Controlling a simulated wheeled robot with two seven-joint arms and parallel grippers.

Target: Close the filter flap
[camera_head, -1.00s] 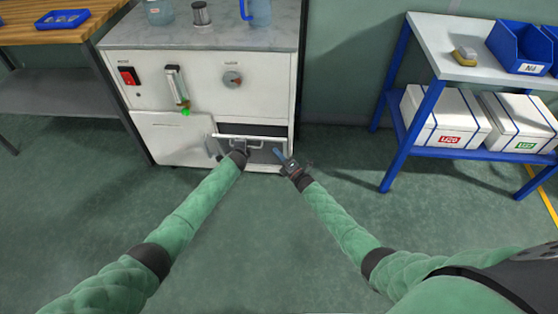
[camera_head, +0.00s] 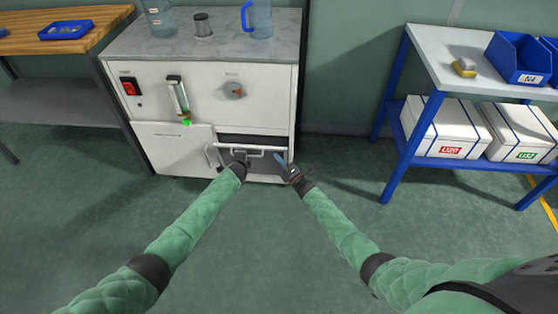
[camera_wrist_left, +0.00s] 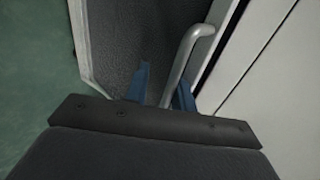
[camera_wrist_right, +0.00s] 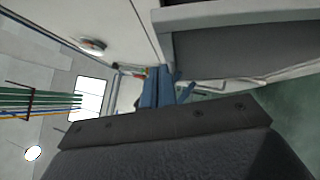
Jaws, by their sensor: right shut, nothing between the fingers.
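The white cabinet (camera_head: 180,100) has a dark opening (camera_head: 250,141) at its lower right. A pale bar handle (camera_head: 262,153) crosses in front of it, with a grey panel (camera_head: 262,168) below; I take this as the filter flap, standing open. My left gripper (camera_head: 240,157) is at the handle's left part. In the left wrist view its blue fingers (camera_wrist_left: 162,90) are apart, with the handle bar (camera_wrist_left: 186,52) running between them; a firm grip is not visible. My right gripper (camera_head: 281,159) is shut and empty beside the opening's right edge. In the right wrist view its fingers (camera_wrist_right: 160,88) are together near a white-edged grey panel (camera_wrist_right: 245,48).
A closed white door (camera_head: 172,148) is left of the opening. A red switch (camera_head: 130,87), a gauge tube (camera_head: 180,98) and a knob (camera_head: 233,91) are above. A blue-framed rack (camera_head: 390,165) with white boxes (camera_head: 440,128) stands right. The floor in front is clear.

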